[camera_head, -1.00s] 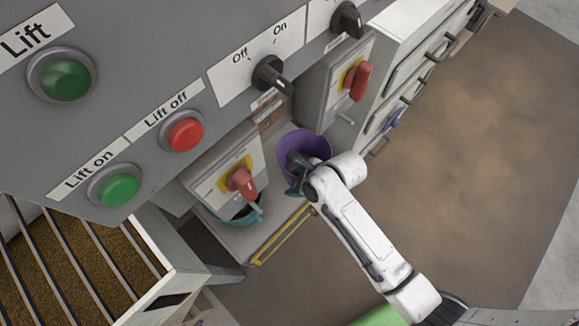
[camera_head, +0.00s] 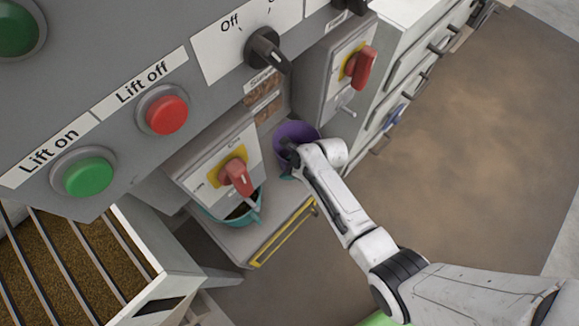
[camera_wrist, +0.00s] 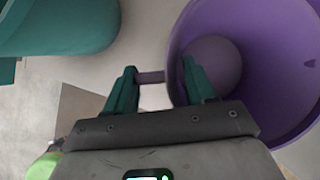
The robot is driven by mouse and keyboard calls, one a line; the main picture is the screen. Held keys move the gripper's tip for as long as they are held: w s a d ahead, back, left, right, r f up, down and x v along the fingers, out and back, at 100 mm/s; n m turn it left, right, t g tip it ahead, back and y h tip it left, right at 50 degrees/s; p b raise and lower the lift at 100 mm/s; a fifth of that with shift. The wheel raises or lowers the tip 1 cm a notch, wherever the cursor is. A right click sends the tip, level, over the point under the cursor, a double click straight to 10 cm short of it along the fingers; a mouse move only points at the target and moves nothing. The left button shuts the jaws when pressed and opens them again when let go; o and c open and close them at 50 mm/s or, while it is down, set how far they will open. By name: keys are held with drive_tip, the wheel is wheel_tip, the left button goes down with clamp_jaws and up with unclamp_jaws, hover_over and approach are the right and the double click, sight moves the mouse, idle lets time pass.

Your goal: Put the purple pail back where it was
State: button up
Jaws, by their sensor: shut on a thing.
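The purple pail (camera_head: 296,130) is below the control panel in the head view, partly hidden by my arm. It fills the right side of the wrist view (camera_wrist: 275,70), with its open mouth towards the camera. My gripper (camera_wrist: 160,78) is shut on the pail at its side. One green finger is inside the pail's mouth and the other outside, with a short purple piece between them. In the head view my gripper (camera_head: 287,168) is at the pail's near side. I cannot tell whether the pail's base touches the shelf.
A teal pail (camera_head: 253,214) stands left of the purple one, under a red switch (camera_head: 237,177); it also shows in the wrist view (camera_wrist: 60,28). A grey shelf (camera_head: 240,238) with a yellow-edged front lies below. Drawers are at right, beside open floor (camera_head: 450,150).

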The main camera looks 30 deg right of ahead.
drive_tip(key=o, duration=1.2)
drive_tip(key=shift+c, duration=0.2)
drive_tip(key=p+v, duration=0.3)
drive_tip(key=v, duration=0.9)
drive_tip(key=s+d+r+n+g+h, duration=0.2)
drive_tip(key=s+r+n, duration=0.3)
drive_tip(key=s+n, duration=0.5)
drive_tip(key=s+d+r+n+g+h, duration=0.1)
drive_tip(key=s+r+n, duration=0.4)
drive_tip(key=s+n, duration=0.6)
drive_tip(key=d+n+h, duration=0.1)
drive_tip(key=d+n, duration=0.1)
drive_tip(key=n, duration=0.3)
drive_tip(key=shift+r+n+g, duration=0.3)
drive_tip(key=shift+r+g, duration=0.1)
drive_tip(key=shift+w, duration=0.1)
